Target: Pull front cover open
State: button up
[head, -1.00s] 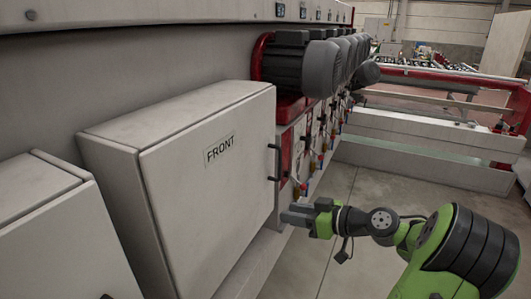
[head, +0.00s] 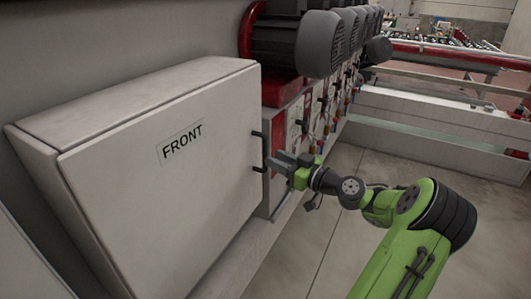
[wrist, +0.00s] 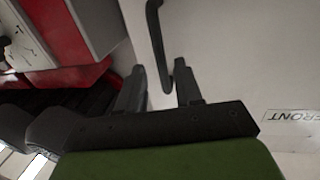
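The front cover (head: 165,195) is a pale grey box door labelled FRONT, and it looks shut. Its black bar handle (head: 264,150) stands upright at the cover's right edge. My gripper (head: 276,162) is just right of the handle's lower part, fingers pointing towards it. In the wrist view my gripper (wrist: 158,72) is open, with its two dark fingers apart. The handle (wrist: 154,25) comes down from the top there, and its lower end appears between the fingertips. I cannot tell whether they touch it.
A row of grey motors (head: 325,45) on red mounts runs back along the machine beyond the cover. Coloured fittings hang below them. Another pale box (head: 25,262) is at the lower left. Grey floor (head: 330,215) lies open to the right of the machine.

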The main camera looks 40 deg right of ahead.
aim_at(265, 167)
jog(key=w, duration=0.3)
jog(key=w+a, duration=0.1)
jog(key=w, duration=0.1)
jog(key=shift+s, duration=0.1)
jog(key=shift+c, duration=0.5)
grip_shut()
